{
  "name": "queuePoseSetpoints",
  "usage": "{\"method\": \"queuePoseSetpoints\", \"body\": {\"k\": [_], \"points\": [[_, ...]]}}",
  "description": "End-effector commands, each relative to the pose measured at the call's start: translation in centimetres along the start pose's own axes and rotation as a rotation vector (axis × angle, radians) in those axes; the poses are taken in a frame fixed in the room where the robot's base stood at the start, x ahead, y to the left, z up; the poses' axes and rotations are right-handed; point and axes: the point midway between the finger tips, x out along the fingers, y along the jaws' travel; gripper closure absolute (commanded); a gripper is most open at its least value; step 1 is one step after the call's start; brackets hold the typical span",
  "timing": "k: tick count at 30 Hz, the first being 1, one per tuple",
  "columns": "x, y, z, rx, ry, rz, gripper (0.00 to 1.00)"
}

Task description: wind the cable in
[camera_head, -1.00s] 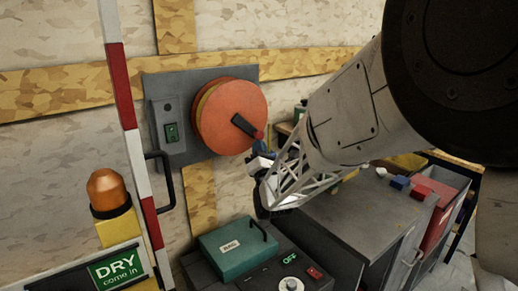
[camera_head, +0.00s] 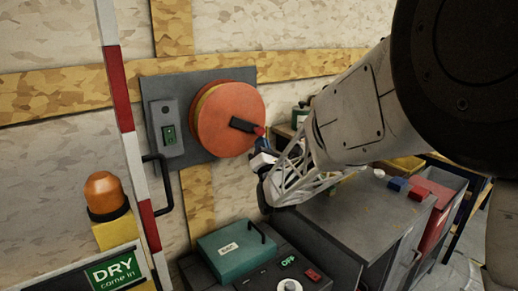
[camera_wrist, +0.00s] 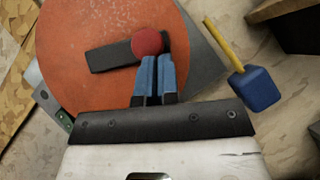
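The cable reel (camera_head: 215,115) is an orange disc on a grey wall plate. Its black crank (camera_head: 242,124) points right and slightly down, ending in a red knob (camera_head: 259,131). In the wrist view the crank (camera_wrist: 108,55) and knob (camera_wrist: 147,43) lie in front of the disc. My gripper (camera_wrist: 155,62) has its two blue fingers close together, a thin gap between them. Their tips are at the knob's lower edge, not spread around it; I cannot tell whether they touch. A yellow cable (camera_wrist: 222,42) with a blue plug (camera_wrist: 255,88) hangs right of the fingers.
A green switch (camera_head: 169,135) sits left of the reel. A teal box (camera_head: 235,250) and a grey cabinet (camera_head: 345,220) are below.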

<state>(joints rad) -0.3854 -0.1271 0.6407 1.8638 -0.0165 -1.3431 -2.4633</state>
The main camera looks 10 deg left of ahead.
Motion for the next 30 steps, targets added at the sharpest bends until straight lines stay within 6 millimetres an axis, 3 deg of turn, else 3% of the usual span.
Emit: {"method": "queuePoseSetpoints", "body": {"k": [15, 30], "points": [[2.1, -0.4, 2.8, 0.0, -0.001, 0.0, 1.0], [2.5, -0.3, 3.4, 0.0, 0.0, 0.0, 1.0]]}}
